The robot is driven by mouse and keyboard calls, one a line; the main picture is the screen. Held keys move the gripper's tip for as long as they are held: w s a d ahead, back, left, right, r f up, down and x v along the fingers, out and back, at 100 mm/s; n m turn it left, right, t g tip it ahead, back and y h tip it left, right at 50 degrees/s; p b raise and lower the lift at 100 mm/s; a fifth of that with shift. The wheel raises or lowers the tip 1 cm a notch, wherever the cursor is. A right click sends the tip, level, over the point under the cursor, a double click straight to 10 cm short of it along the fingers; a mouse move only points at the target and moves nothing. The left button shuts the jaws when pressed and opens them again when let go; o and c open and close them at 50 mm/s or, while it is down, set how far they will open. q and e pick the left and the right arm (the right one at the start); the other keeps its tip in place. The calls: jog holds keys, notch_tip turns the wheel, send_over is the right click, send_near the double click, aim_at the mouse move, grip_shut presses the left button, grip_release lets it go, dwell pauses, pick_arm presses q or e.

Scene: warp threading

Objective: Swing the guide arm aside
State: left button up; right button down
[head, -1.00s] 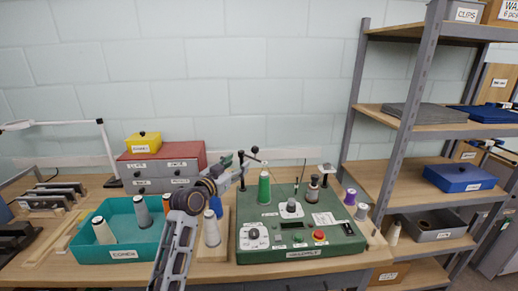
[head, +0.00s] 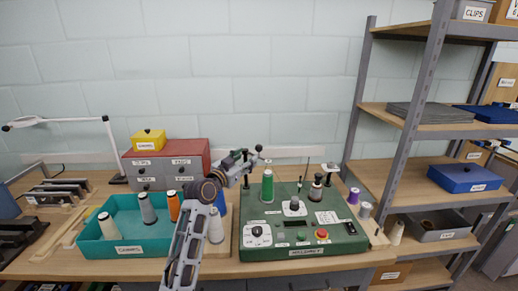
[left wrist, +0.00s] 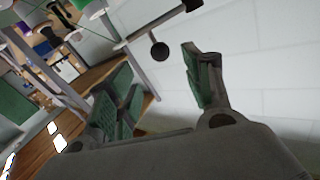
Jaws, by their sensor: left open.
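The green threading machine (head: 345,238) stands on the bench. Its guide arm, a dark rod with black ball ends (head: 258,148), rises at the machine's back left corner. My left gripper (head: 240,158) is at that corner, just left of the balls and partly overlapping the rod. In the left wrist view my left gripper (left wrist: 163,88) has its green-padded fingers apart with nothing between them. The guide arm (left wrist: 160,50) shows there just beyond the fingertips, a bar with a hanging ball. I cannot tell whether a finger touches it. My right gripper is not in view.
A green thread cone (head: 267,186) stands on the machine close to the guide arm. A teal bin (head: 95,232) with cones is left of my arm. A red drawer box (head: 190,150) stands behind. The shelf rack (head: 410,120) is at right.

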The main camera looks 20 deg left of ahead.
aim_at(257, 150)
pick_arm(q)
jog(key=x, duration=0.4)
jog(key=shift+w+r+p, duration=0.1)
jog(key=shift+w+p, duration=0.2)
jog(key=shift+p, duration=0.05)
jog(key=shift+w+d, duration=0.2)
jog(key=shift+w, duration=0.45)
jog(key=shift+x, duration=1.4)
jog(key=shift+p+x, duration=0.35)
jog(key=shift+x, duration=0.5)
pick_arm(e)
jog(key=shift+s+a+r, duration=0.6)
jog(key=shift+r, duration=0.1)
pick_arm(q)
jog(key=c, duration=1.1)
grip_shut()
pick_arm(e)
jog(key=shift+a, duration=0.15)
